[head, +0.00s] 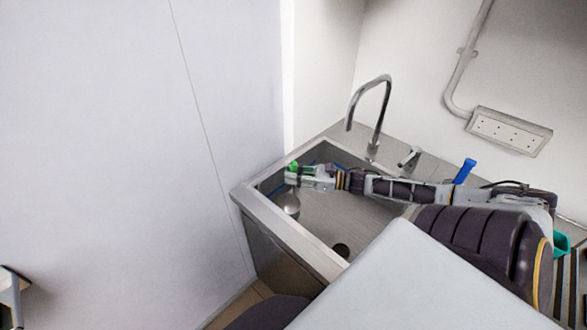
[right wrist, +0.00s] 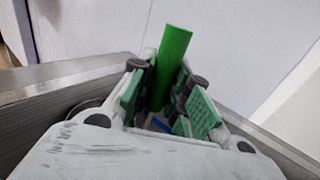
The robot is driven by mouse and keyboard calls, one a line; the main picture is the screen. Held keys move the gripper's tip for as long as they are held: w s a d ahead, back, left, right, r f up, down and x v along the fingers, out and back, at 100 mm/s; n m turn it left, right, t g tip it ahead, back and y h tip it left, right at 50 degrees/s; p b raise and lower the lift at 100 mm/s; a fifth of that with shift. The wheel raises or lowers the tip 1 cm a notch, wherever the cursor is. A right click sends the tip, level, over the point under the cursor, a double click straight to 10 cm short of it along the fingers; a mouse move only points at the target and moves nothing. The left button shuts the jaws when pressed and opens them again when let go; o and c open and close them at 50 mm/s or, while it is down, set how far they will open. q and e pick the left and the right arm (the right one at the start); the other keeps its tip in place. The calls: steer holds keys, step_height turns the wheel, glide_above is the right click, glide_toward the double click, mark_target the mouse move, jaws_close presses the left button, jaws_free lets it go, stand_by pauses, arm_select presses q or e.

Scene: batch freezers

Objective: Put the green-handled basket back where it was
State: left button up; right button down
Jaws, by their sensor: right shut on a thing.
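The green handle of the basket (head: 293,167) stands up at the left end of the sink in the head view. Its round metal basket part (head: 287,205) hangs below, inside the sink near its left wall. My right gripper (head: 298,178) reaches in from the right and is shut on the green handle. In the right wrist view the green handle (right wrist: 174,58) rises between the green-padded fingers (right wrist: 168,105). The gripper hides the lower handle there. Whether the basket touches the sink floor cannot be told.
The steel sink (head: 322,262) has a tall curved tap (head: 372,115) and a short lever (head: 410,158) behind it. A blue handle (head: 466,170) stands behind my right arm, and a teal item (head: 562,243) shows at the right. A white panel (head: 130,180) fills the left.

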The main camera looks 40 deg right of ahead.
mark_target(294, 190)
steer(key=shift+f, duration=0.65)
steer(key=shift+f+b, duration=0.6)
steer(key=shift+f, duration=1.3)
steer(key=shift+f, duration=0.15)
steer(key=c, duration=1.4)
jaws_free()
steer(key=shift+o, duration=0.2)
steer(key=p+v, duration=0.1)
steer(key=v, duration=0.6)
steer(key=shift+s+d, duration=0.2)
steer(key=shift+s, duration=0.05)
